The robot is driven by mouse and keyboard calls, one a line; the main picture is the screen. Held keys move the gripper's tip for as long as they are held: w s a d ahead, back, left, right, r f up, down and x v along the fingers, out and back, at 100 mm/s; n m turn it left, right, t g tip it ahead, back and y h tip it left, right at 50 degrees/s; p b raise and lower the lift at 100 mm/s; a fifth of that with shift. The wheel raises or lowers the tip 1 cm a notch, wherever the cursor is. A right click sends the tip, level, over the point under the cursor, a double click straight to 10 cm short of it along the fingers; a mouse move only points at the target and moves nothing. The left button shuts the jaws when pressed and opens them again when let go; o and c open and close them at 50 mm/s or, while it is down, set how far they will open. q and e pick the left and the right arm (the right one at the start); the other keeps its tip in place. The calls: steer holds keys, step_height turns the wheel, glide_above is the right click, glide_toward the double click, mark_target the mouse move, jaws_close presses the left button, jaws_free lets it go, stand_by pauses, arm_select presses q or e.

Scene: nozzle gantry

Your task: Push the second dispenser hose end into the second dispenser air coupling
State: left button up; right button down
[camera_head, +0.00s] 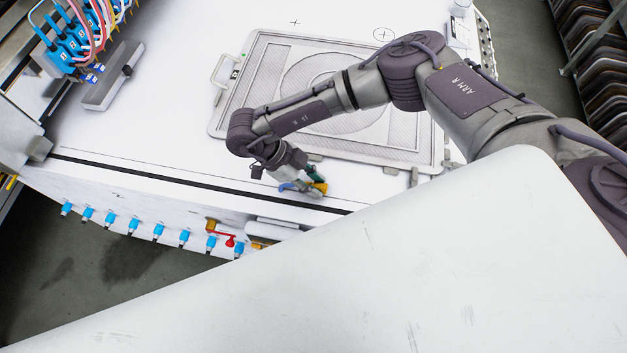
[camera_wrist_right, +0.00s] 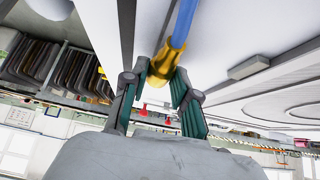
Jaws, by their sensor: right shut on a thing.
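My right gripper (camera_head: 302,181) is low over the front edge of the white table in the head view. It is shut on a hose end (camera_wrist_right: 163,64), a yellow brass-like fitting on a blue hose (camera_wrist_right: 184,22). The fitting sits between the green-padded fingers in the right wrist view (camera_wrist_right: 156,82). In the head view, yellow and blue parts show at the fingertips. Blue couplings (camera_head: 158,231) line the table's front side, left of the gripper. I cannot tell which is the second dispenser air coupling. My left gripper is not in view.
A framed screen (camera_head: 262,45) with a handle lies on the table behind my right arm. Blue dispensers (camera_head: 68,40) with coloured hoses stand at the upper left, near a grey block (camera_head: 113,76). A red-handled valve (camera_head: 229,240) is on the front side.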

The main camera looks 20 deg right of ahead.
mark_target(314, 184)
steer(key=shift+r+p, duration=2.75)
steer(key=shift+r, duration=1.5)
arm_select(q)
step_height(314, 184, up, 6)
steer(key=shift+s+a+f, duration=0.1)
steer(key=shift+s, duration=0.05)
arm_select(e)
steer(key=shift+w, duration=0.15)
arm_select(q)
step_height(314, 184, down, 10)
steer(key=b, duration=1)
arm_select(e)
steer(key=w+d+r+n+t, duration=0.3)
steer(key=d+r+n+t, duration=0.2)
steer(key=r+n+t, duration=0.4)
steer(key=n, duration=0.5)
steer(key=shift+r+n, duration=0.3)
steer(key=shift+y, duration=0.3)
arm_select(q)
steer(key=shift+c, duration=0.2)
